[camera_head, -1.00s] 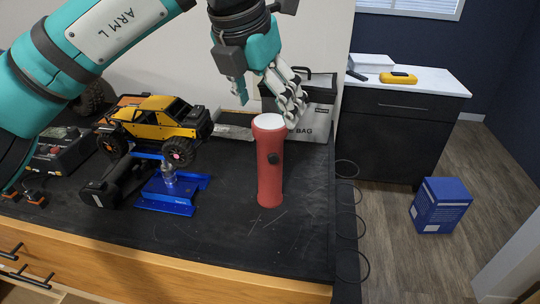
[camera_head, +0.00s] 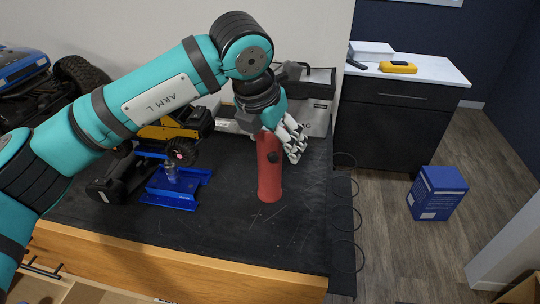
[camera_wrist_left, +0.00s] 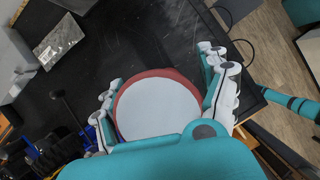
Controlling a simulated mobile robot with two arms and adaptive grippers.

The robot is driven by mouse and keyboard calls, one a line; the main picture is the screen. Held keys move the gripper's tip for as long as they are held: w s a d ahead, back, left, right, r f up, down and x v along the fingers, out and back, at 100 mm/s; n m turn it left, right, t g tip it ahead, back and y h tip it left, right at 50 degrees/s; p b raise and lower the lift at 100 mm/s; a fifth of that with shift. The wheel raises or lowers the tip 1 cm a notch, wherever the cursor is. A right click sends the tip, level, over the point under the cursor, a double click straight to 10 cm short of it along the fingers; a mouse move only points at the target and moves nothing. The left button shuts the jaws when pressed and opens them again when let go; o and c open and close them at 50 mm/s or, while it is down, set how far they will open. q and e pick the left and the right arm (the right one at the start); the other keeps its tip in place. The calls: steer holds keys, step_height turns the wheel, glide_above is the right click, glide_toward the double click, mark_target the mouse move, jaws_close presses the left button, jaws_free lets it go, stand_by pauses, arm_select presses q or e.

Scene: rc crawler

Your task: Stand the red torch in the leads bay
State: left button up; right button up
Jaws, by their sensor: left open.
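The red torch (camera_head: 269,172) stands upright on the black bench mat, near its right side. In the left wrist view its pale round top (camera_wrist_left: 158,108) faces the camera, with a red rim around it. My left gripper (camera_head: 292,140) is open and lowered over the torch's upper part. In the left wrist view its fingers (camera_wrist_left: 165,85) lie on either side of the torch head; I cannot tell whether they touch it. The gripper hides the torch's top in the head view. My right gripper is not in view. I cannot identify the leads bay in these frames.
A yellow crawler (camera_head: 172,130), partly hidden by my left arm, sits on a blue stand (camera_head: 178,190). A black power tool (camera_head: 112,183) lies left of the stand. Black loops (camera_head: 345,222) hang at the bench's right edge.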

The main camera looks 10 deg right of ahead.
arm_select(q)
steer(key=c, duration=1.3)
